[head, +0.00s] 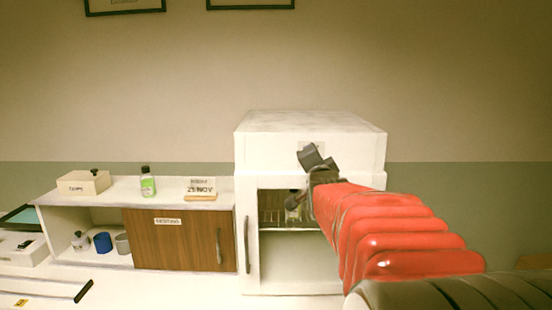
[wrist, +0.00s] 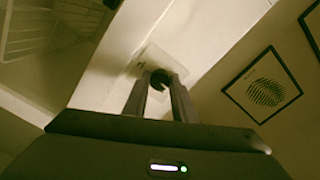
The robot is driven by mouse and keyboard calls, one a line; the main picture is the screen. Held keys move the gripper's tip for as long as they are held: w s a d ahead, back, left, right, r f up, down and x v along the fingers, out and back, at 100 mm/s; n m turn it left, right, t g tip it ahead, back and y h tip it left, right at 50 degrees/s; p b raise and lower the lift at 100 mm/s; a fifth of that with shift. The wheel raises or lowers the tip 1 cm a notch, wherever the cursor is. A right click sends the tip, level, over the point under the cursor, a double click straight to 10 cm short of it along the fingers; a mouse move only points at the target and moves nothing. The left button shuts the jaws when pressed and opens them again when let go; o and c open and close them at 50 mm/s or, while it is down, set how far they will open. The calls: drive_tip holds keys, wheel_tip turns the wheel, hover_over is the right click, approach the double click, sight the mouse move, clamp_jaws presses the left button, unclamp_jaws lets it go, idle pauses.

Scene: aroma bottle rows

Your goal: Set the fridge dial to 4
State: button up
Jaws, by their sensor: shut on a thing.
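The white fridge (head: 255,150) stands on the counter in the middle of the head view, its front compartment open. My gripper (head: 312,158) is at the upper front panel of the fridge, and it hides most of the dial there. In the wrist view my gripper (wrist: 160,88) has its two fingers on either side of the dark round dial (wrist: 163,76), shut on it. A pale plate (wrist: 146,60) lies behind the dial. The dial's numbers and pointer setting cannot be read.
Inside the fridge are a wire rack and a bottle (head: 293,213), partly behind my arm. To the left, a low cabinet (head: 130,185) with a wooden door (head: 172,243) carries a green bottle (head: 148,183) and a box (head: 83,183). Cups stand in its open bay.

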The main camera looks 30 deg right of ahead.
drive_tip(key=m, duration=0.8)
drive_tip(key=shift+m, duration=0.3)
idle(0.3)
drive_tip(key=o, duration=1)
drive_tip(key=shift+o, duration=0.2)
drive_tip(key=shift+s, duration=0.1)
drive_tip(key=v, duration=1.3)
drive_tip(key=shift+a, duration=0.25)
drive_tip(key=shift+s+f, duration=0.1)
drive_tip(key=shift+s, duration=0.05)
